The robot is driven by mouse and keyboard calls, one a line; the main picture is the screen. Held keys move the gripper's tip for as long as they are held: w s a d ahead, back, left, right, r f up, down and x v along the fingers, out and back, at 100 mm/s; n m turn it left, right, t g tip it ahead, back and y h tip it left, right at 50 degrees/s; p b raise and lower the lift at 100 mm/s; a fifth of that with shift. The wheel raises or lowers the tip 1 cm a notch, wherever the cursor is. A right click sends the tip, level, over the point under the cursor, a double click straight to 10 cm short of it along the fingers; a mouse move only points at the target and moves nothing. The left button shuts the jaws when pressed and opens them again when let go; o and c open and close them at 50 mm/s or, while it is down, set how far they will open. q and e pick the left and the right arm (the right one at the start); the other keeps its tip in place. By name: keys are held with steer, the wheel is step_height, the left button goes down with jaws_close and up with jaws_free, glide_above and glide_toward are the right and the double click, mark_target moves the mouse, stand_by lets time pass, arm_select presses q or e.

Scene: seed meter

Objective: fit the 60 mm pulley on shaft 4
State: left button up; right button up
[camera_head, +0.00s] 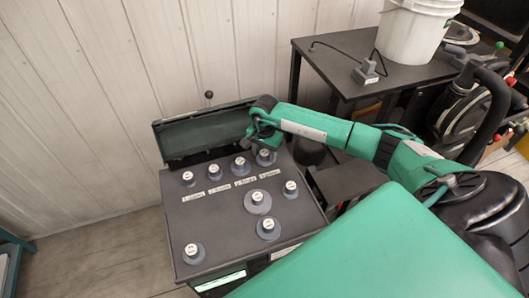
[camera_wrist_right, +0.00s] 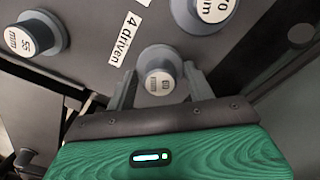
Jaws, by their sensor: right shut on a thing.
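My right gripper (camera_head: 264,149) is at the far right corner of the dark seed meter box's top panel (camera_head: 222,228). It is shut on a small grey pulley (camera_wrist_right: 160,72) with a white cap label, which I cannot read surely; I take it as the 60 mm pulley. In the head view the pulley (camera_head: 265,159) shows just below the gripper, in line with the row of shafts, beside the "4 driven" label (camera_wrist_right: 126,35). Shaft 4 itself is hidden under it. I cannot tell whether the pulley is seated or held above the panel. My left gripper is out of view.
A larger pulley marked 70 mm (camera_wrist_right: 207,12) stands close to the held one. A 55 mm pulley (camera_wrist_right: 36,36) is on the other side of the label. Several more pulleys stand on the panel. The raised lid (camera_head: 205,132) is behind. A table (camera_head: 340,65) is at back right.

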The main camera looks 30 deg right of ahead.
steer(key=shift+f, duration=0.25)
steer(key=o, duration=1.1)
steer(key=shift+r+b, duration=0.1)
steer(key=shift+b, duration=0.2)
steer(key=shift+r, duration=0.3)
step_height(320, 180, up, 13)
steer(key=b, duration=0.4)
